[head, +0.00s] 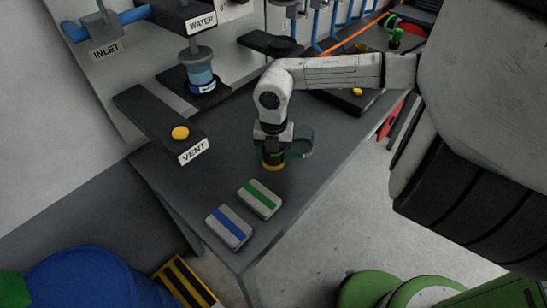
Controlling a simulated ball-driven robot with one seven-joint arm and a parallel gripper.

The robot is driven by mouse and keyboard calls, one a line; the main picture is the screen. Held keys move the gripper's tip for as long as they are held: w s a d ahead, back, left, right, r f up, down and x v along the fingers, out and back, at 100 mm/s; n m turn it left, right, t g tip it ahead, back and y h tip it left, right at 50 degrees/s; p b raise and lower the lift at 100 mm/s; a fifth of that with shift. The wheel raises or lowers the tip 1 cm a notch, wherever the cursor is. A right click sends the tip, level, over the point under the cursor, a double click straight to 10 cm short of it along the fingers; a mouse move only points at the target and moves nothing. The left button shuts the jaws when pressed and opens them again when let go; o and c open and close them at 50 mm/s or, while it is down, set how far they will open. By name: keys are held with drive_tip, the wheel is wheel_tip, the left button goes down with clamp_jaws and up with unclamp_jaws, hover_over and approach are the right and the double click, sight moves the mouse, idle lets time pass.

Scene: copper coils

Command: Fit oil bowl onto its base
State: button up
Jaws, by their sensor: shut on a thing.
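My gripper (273,141) points down over the front part of the dark table, shut on a small bowl with yellow at its bottom, the oil bowl (272,161). The fingers and wrist hide its upper part. A dark ring-like shape with a green edge shows just right of the fingers; I cannot tell what it is. The oil bowl's base cannot be made out for certain. A label cut off at the top edge, right of the WATER sign (201,22), is unreadable.
A blue-filled bowl (201,77) stands under WATER. The VENT block (163,121) has a yellow knob. Two pads, green-striped (260,198) and blue-striped (229,227), lie near the table's front corner. Blue hooks and an orange line are at the back.

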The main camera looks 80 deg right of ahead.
drive_tip(key=c, duration=0.7)
drive_tip(key=shift+r, duration=0.15)
drive_tip(key=shift+r, duration=0.25)
wheel_tip(320, 180, up, 2)
drive_tip(key=shift+d+r+b, duration=0.1)
drive_tip(key=shift+r+b, duration=0.1)
drive_tip(key=shift+b, duration=0.25)
drive_tip(key=shift+s+a+r+b, duration=0.35)
drive_tip(key=shift+s+r, duration=1.3)
drive_tip(key=shift+s, duration=0.65)
drive_tip(key=shift+s+a+r+b, duration=0.3)
drive_tip(key=shift+s+r, duration=1.35)
drive_tip(key=shift+s, duration=0.7)
drive_tip(key=shift+s+a+r+b, duration=0.35)
drive_tip(key=shift+s+r, duration=1.3)
drive_tip(key=shift+s, duration=0.65)
drive_tip(key=shift+s+f, duration=0.1)
